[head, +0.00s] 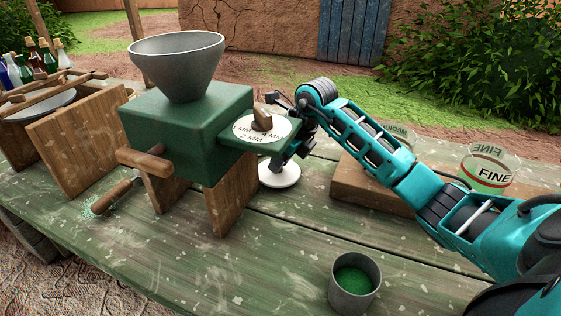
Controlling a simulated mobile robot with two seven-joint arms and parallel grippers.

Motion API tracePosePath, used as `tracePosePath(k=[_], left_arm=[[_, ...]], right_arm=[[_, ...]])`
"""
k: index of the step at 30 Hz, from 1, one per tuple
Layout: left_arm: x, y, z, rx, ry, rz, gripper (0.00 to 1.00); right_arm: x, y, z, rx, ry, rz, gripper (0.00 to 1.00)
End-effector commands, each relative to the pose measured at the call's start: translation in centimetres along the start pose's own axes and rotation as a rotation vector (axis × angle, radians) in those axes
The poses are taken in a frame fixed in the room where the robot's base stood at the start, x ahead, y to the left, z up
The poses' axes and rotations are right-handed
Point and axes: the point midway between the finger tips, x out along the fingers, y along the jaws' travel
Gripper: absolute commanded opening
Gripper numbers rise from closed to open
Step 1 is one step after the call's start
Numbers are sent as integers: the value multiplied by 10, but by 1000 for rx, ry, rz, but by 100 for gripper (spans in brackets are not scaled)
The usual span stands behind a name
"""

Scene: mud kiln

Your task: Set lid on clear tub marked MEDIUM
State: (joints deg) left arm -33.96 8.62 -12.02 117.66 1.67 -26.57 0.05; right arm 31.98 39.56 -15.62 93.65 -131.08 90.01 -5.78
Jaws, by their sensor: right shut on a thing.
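My right gripper (284,155) points down beside the green mill's dial and is shut. Just below its fingers is a white round lid (279,176), which it appears to hold by the top; the dial and dark gripper parts partly hide the grip. I cannot tell how far the lid is above the table. A clear tub (402,133) stands on the wooden board behind my right arm; only its upper part shows, with partly hidden lettering that seems to be MEDIUM. My left gripper is not in view.
A clear tub marked FINE (478,183) stands at the board's right. The green mill (190,125) has a grey hopper and a dial (246,132). A grey cup (354,285) with green powder stands in front. The wooden board (350,185) lies under my arm.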

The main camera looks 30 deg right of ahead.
Motion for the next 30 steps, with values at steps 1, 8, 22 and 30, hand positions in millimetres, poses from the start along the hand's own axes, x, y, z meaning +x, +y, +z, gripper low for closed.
tracePosePath(k=[1, 8, 22, 30], left_arm=[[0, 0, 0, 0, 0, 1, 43], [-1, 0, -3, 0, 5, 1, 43], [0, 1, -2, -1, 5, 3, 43], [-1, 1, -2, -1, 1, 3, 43]], right_arm=[[3, 0, -1, 0, -2, -1, 0], [2, 0, -1, 0, -2, -2, 0], [5, 0, -2, 0, -2, -1, 47], [-4, -1, 0, 0, -3, -2, 47]])
